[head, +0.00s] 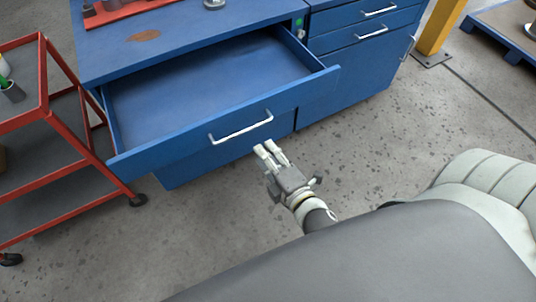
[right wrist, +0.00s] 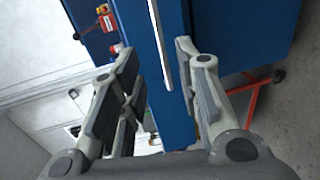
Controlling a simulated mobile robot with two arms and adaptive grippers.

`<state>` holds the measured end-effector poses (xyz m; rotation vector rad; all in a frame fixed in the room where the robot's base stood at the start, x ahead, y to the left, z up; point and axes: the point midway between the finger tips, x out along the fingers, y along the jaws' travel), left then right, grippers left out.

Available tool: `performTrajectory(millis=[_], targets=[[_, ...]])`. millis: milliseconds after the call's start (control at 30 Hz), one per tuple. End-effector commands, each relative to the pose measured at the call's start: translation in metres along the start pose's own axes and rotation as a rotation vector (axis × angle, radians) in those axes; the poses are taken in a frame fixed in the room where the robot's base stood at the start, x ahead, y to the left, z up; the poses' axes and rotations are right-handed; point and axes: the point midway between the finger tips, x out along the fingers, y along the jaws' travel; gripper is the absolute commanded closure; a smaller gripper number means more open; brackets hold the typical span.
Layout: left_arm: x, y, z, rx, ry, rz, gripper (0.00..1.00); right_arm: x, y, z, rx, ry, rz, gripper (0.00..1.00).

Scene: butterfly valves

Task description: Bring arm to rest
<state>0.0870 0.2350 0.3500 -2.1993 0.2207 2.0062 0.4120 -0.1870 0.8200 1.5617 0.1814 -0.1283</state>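My right gripper (head: 268,148) is in front of the blue cabinet, just below and to the right of the pulled-out drawer's handle (head: 241,127). The drawer (head: 215,85) stands open and looks empty inside. In the right wrist view my right gripper (right wrist: 160,75) has its fingers spread apart with nothing held between them. The drawer's handle (right wrist: 159,40) and blue front (right wrist: 175,105) show beyond the gap, apart from the fingers. My left arm and left gripper are out of the head view.
A red-framed cart (head: 70,190) stands at the left beside the open drawer. A blue cabinet (head: 350,85) with shut drawers is to the right. A yellow post (head: 436,28) and a blue pallet (head: 500,30) are farther right. Speckled floor (head: 400,135) lies clear in front.

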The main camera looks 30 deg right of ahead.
Motion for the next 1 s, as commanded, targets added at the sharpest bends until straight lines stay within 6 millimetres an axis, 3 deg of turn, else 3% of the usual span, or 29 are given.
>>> performTrajectory(millis=[333, 467, 567, 767, 1000], targets=[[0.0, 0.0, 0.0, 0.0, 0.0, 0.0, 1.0, 0.001, -0.003, 0.0, 0.006, 0.001, -0.006, 0.69], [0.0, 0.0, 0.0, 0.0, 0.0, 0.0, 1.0, 0.005, -0.036, -0.003, 0.069, 0.005, -0.068, 0.69], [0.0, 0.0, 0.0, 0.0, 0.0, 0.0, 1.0, 0.008, -0.089, -0.006, 0.176, 0.003, -0.168, 0.69], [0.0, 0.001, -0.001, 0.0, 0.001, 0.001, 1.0, -0.004, -0.217, -0.012, 0.449, -0.057, -0.422, 0.69], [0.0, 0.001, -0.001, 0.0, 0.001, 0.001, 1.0, -0.055, -0.355, -0.006, 0.75, -0.241, -0.706, 0.69]])
